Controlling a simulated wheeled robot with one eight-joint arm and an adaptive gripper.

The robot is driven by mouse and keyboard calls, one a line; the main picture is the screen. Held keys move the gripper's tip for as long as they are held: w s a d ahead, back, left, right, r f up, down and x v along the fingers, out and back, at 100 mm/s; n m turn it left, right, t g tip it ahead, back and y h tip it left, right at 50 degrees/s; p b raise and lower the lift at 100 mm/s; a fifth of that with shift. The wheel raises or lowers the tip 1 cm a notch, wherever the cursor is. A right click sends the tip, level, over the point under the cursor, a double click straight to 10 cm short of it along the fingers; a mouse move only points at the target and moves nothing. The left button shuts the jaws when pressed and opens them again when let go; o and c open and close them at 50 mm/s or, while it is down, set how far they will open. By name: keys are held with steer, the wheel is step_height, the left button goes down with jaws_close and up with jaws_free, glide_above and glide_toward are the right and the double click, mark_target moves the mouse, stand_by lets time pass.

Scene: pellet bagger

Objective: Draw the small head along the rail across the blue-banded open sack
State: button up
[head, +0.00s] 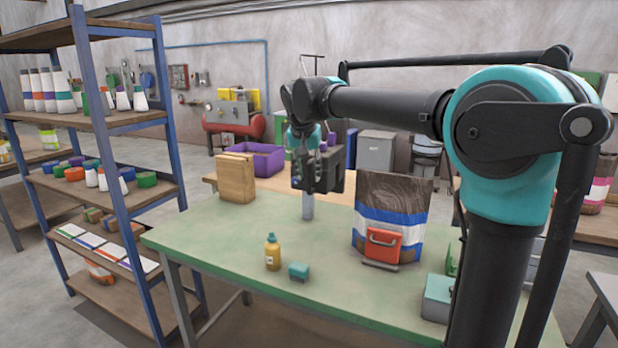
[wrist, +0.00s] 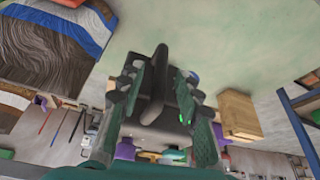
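The open sack (head: 392,200), dark brown with blue and white bands, stands upright on the green table; it also shows at the top left in the wrist view (wrist: 52,50). The small red head (head: 381,248) with a grey handle (head: 384,238) is in front of its lower part, above a short grey rail (head: 380,265). A sliver of red (wrist: 70,2) shows at the wrist view's top edge. My gripper (wrist: 158,72) is left of the sack, apart from it and the head. Its fingers are spread; a black part shows between them, and I cannot tell what it is.
A yellow bottle (head: 272,252) and a small teal block (head: 299,271) stand at the table's front. A wooden block (head: 236,178) and purple bin (head: 262,158) are behind. A teal box (head: 437,298) is at the right. The table (head: 205,240) is clear at left.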

steer(key=shift+x, duration=1.05)
jaws_close()
